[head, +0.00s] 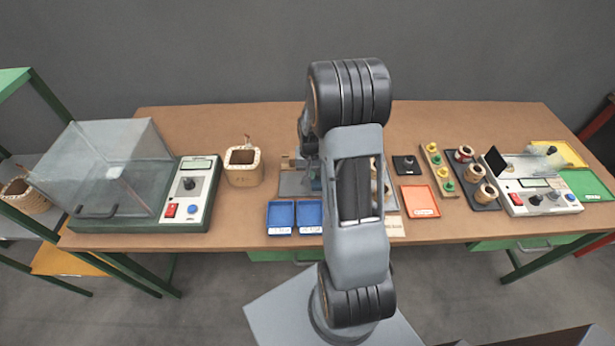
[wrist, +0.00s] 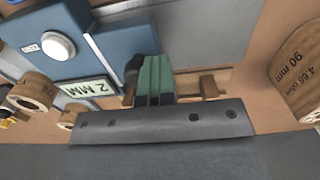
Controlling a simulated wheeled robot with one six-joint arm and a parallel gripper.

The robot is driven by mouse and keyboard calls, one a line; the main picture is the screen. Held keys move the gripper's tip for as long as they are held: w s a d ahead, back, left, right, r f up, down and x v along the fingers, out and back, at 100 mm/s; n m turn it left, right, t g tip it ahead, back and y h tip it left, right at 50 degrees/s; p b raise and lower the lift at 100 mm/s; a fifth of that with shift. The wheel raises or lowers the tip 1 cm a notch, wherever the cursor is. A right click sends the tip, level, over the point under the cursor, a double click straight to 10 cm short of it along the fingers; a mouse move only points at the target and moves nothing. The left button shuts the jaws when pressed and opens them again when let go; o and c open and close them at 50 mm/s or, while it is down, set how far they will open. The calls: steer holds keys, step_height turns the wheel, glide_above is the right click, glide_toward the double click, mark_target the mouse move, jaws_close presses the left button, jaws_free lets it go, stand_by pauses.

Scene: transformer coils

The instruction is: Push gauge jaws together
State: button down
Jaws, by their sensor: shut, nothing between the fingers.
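The gauge is a blue block (wrist: 60,42) with a round white button and a pale "2 MM" label (wrist: 88,90), at the upper left of the wrist view. My gripper (wrist: 153,75) is shut and empty, its two green fingers side by side just right of the blue block. A dark round part (wrist: 131,72) sits against their left side. I cannot tell whether they touch it. A brown piece on a rail (wrist: 208,87) lies to their right. The gauge's jaws are not clearly seen. In the head view my arm hides most of the gauge's grey base (head: 292,184).
Two blue trays (head: 295,217) lie at the front edge. A spool marked 90 mm (wrist: 297,70) stands at right in the wrist view, with more spools at left. An orange tray (head: 420,201), a spool rack (head: 471,181) and meters flank the middle. Bare table lies behind.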

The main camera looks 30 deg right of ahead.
steer(key=shift+w+a, duration=0.1)
steer(key=shift+a, duration=0.05)
steer(key=shift+w+a, duration=0.2)
steer(key=shift+a, duration=0.15)
step_height(320, 180, up, 7)
steer(key=p, duration=0.4)
steer(key=shift+p, duration=0.4)
stand_by(0.4)
steer(key=s+a+r+n+t, duration=0.2)
steer(key=s+a+r+n, duration=0.1)
steer(key=s+a+r, duration=0.4)
steer(key=s+a+r+n+t, duration=0.2)
steer(key=s+a+r, duration=0.4)
steer(key=r, duration=0.6)
steer(key=shift+s+a+r+n+t, duration=0.3)
steer(key=shift+s+a+n, duration=0.05)
steer(key=shift+n, duration=0.05)
